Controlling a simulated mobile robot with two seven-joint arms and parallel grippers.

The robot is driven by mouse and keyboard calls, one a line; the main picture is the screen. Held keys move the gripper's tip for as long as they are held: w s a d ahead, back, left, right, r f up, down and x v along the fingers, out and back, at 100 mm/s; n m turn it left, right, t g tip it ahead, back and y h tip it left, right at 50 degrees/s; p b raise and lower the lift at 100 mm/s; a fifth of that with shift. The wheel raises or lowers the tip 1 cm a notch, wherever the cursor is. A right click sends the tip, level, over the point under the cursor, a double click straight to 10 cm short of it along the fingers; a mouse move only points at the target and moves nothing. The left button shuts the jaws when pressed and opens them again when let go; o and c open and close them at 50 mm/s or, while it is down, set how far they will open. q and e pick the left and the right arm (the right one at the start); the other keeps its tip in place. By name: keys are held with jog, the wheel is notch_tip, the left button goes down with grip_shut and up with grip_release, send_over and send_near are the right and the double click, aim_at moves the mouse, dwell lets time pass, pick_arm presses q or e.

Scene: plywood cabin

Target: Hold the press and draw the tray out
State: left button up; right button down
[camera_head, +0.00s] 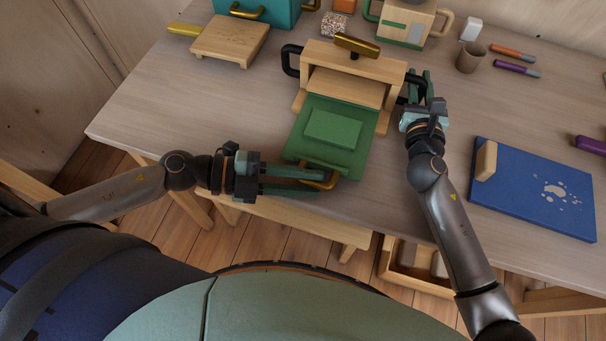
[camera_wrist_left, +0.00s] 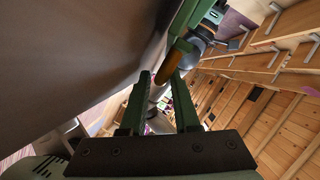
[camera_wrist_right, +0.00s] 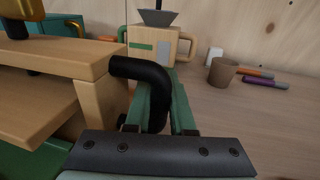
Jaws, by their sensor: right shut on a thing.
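The wooden press (camera_head: 355,62) stands on the table with a brass bar on top and black side handles. Its green tray (camera_head: 357,164), with a raised green block (camera_head: 334,128) on it, sticks out of the front toward me. A brass handle (camera_head: 327,182) is on the tray's front edge. My left gripper (camera_head: 322,179) is open at this handle; in the left wrist view the handle (camera_wrist_left: 171,62) shows at the fingertips, with nothing visibly clamped. My right gripper (camera_wrist_right: 160,95) is shut on the press's right black handle (camera_wrist_right: 146,72).
A blue board (camera_head: 520,210) with a wooden block lies at right. A cutting board (camera_head: 228,40), a teal box (camera_head: 270,12), a wooden grinder-like box (camera_head: 408,22) and a brown cup (camera_head: 471,57) stand behind. The table's front edge is just below the tray handle.

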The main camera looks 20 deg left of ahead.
pick_arm(q)
jog(key=shift+a, duration=0.1)
jog(key=v, duration=1.1)
jog(key=shift+s+a+r, duration=0.15)
jog(key=shift+s+a, duration=0.05)
jog(key=shift+a, duration=0.15)
pick_arm(e)
jog(key=c, duration=0.7)
grip_release()
jog(key=shift+s, duration=0.1)
